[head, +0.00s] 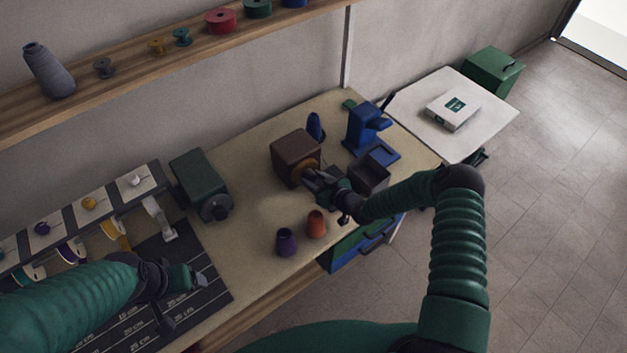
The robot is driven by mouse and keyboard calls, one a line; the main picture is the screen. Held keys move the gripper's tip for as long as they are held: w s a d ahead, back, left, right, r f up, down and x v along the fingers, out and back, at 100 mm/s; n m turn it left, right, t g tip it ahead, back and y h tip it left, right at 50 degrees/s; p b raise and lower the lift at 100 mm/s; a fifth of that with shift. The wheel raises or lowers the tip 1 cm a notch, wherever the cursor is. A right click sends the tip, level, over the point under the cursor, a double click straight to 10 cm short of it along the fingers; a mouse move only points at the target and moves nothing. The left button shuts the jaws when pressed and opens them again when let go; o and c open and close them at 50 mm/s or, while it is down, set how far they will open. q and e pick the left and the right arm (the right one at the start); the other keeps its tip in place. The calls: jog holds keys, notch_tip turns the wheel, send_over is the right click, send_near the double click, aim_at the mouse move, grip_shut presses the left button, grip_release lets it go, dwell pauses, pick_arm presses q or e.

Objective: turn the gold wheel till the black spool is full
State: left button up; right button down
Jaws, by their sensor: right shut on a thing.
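The gold wheel (303,169) is on the front of a brown box (291,152) on the workbench, partly hidden by my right gripper. My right gripper (315,179) is shut at the wheel, on its rim as far as I can see. A dark green box (196,177) to the left has a round black part (216,208) on its front. I cannot tell whether that is the black spool or how much thread it holds. My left gripper (186,301) is above the dark ruled mat, its fingers apart and empty.
Purple (286,242) and orange (316,224) cones stand on the bench (255,232) near the front edge. A blue device (364,127) and a dark box (369,174) are close to my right gripper. A spool rack (88,204) stands at left, a shelf (130,79) above.

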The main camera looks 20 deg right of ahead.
jog(key=m+y+b, duration=0.1)
jog(key=b, duration=0.2)
jog(key=m+y+b, duration=0.1)
jog(key=b, duration=0.2)
jog(key=m+y+b, duration=0.1)
jog(key=m+b, duration=0.1)
jog(key=b, duration=0.1)
jog(key=shift+w+d+f+g, duration=0.1)
jog(key=shift+d+f+g, duration=0.2)
jog(key=shift+f, duration=0.1)
jog(key=m+y+b, duration=0.1)
jog(key=m+b, duration=0.1)
jog(key=shift+m+y, duration=0.3)
jog(key=m+y+b, duration=0.1)
jog(key=m+b, duration=0.1)
jog(key=m, duration=0.2)
jog(key=shift+d+y+b, duration=0.1)
jog(key=shift+y+b, duration=0.2)
jog(key=shift+y, duration=0.1)
jog(key=c, duration=0.9)
grip_release()
jog(key=shift+w+d, duration=0.1)
jog(key=shift+o, duration=0.2)
